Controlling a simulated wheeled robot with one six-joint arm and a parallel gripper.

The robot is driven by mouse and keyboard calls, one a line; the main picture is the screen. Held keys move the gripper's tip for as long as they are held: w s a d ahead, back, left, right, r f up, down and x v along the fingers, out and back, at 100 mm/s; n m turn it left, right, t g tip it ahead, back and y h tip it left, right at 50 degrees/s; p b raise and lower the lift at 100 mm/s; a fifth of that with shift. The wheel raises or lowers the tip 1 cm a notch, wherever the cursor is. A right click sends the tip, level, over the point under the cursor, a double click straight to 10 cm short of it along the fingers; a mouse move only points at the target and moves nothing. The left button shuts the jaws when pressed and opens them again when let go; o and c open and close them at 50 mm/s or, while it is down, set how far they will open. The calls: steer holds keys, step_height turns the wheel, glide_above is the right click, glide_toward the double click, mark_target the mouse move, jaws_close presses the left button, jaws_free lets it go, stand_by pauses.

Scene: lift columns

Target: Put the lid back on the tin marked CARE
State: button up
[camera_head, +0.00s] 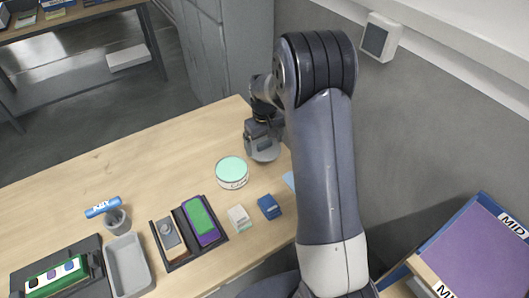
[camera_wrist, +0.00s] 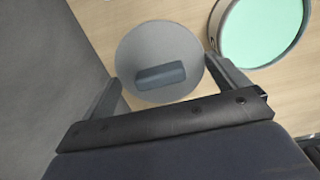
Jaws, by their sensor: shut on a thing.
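The tin (camera_head: 232,174) is a low white round tin with a mint-green top face and dark lettering on its side, too small to read surely. It stands on the wooden table, and the wrist view shows its mint-green face and rim (camera_wrist: 262,30) at the upper right. A round grey lid (camera_head: 264,154) with a darker bar handle is in my gripper (camera_head: 262,136), just behind and right of the tin. In the wrist view the fingers (camera_wrist: 164,78) lie at opposite sides of the lid (camera_wrist: 150,50). I cannot tell how high it is above the table.
In front of the tin lie a small white box (camera_head: 240,219) and a blue box (camera_head: 269,207). A dark tray (camera_head: 172,262) with a purple-and-green item, a grey bin (camera_head: 128,265) and a grey cup (camera_head: 117,221) stand left. The table (camera_head: 100,175) is clear left of the tin.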

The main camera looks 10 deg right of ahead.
mark_target(262, 143)
steer(key=r, duration=0.4)
steer(key=shift+a+b, duration=0.35)
steer(key=shift+a, duration=0.05)
steer(key=s+a+r+b, duration=0.2)
steer(key=s+a, duration=0.3)
steer(key=a, duration=0.6)
steer(key=f+b, duration=0.1)
steer(key=f, duration=0.1)
steer(key=f+b, duration=0.2)
steer(key=shift+w+d+b, duration=0.1)
steer(key=shift+w+b, duration=0.1)
steer(key=shift+b, duration=0.1)
steer(key=shift+f+b, duration=0.55)
steer(key=shift+f, duration=0.4)
steer(key=shift+f+p, duration=0.15)
steer(key=shift+p, duration=0.2)
stand_by(0.8)
steer(key=o, duration=0.6)
